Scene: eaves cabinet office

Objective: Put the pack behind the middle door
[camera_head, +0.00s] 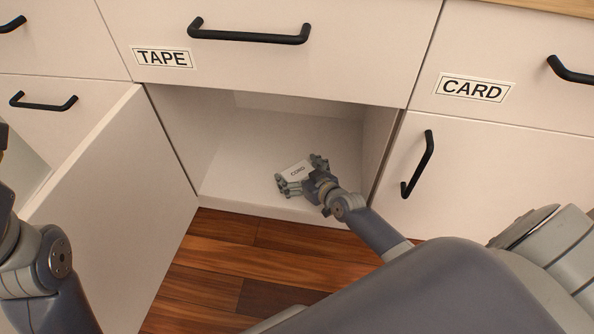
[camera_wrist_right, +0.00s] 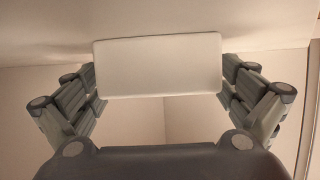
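I cannot tell whether the pack touches the compartment floor. The middle door (camera_head: 125,215) stands open, swung to the left. My left arm shows at the left edge; its fingers are out of view.
The TAPE drawer (camera_head: 270,55) above is shut. The CARD drawer (camera_head: 510,75) and the right door (camera_head: 490,180) are shut. The compartment's right wall (camera_head: 378,145) is close to my right gripper. The compartment floor is clear to the left. Wooden floor (camera_head: 250,255) lies in front.

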